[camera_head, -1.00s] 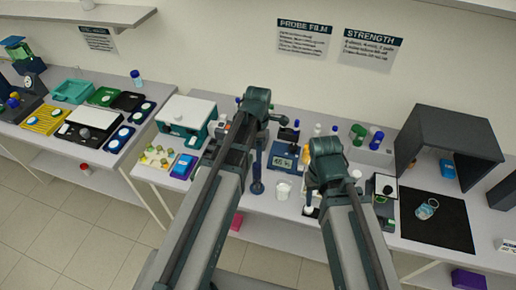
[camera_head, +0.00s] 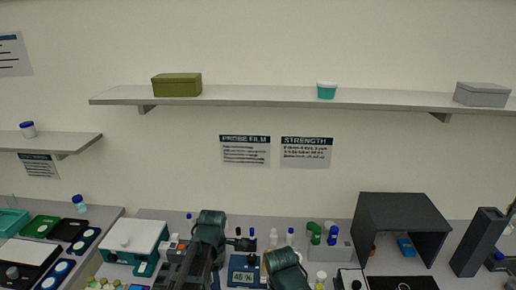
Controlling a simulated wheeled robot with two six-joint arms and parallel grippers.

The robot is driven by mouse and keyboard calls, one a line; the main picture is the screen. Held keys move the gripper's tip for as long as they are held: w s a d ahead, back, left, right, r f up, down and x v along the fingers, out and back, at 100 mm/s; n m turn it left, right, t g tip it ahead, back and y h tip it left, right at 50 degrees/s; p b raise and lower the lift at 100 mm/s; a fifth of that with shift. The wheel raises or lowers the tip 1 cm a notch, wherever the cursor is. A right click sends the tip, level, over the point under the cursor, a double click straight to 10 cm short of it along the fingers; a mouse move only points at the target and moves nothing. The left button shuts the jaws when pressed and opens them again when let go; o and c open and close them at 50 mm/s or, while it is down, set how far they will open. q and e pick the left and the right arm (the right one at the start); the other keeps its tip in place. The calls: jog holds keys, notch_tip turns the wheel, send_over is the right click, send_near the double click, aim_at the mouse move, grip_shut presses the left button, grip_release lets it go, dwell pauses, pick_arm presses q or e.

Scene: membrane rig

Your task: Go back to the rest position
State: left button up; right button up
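Both my arms rise from the bottom edge of the head view, left of and around the middle. Their dark green joints show in front of the bench. I cannot make out the fingertips of either gripper, so whether they are open, shut or holding anything is hidden. A small device with a blue panel and a lit readout (camera_head: 243,277) stands on the bench between the two arms.
A dark open-fronted box (camera_head: 405,215) stands on the bench at right, with a black mat (camera_head: 400,284) before it. A teal-and-white case (camera_head: 133,240) is at left. Bottles stand behind my arms. A wall shelf (camera_head: 240,100) holds a green box (camera_head: 176,85), a tub (camera_head: 326,90) and a grey box (camera_head: 482,94).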

pick_arm(q)
jog(key=s+d+f+m+b, duration=0.4)
jog(key=s+f+m+b, duration=0.2)
jog(key=m, duration=0.5)
jog(key=s+d+f+m+y+b, duration=0.1)
jog(key=s+d+f+m+b, duration=0.3)
jog(key=s+f+m+b, duration=0.3)
notch_tip(320, 180, down, 3)
jog(key=m+b, duration=0.1)
jog(key=m, duration=0.4)
jog(key=shift+d+f+b, duration=0.15)
jog(key=shift+d+b, duration=0.2)
jog(key=shift+b, duration=0.05)
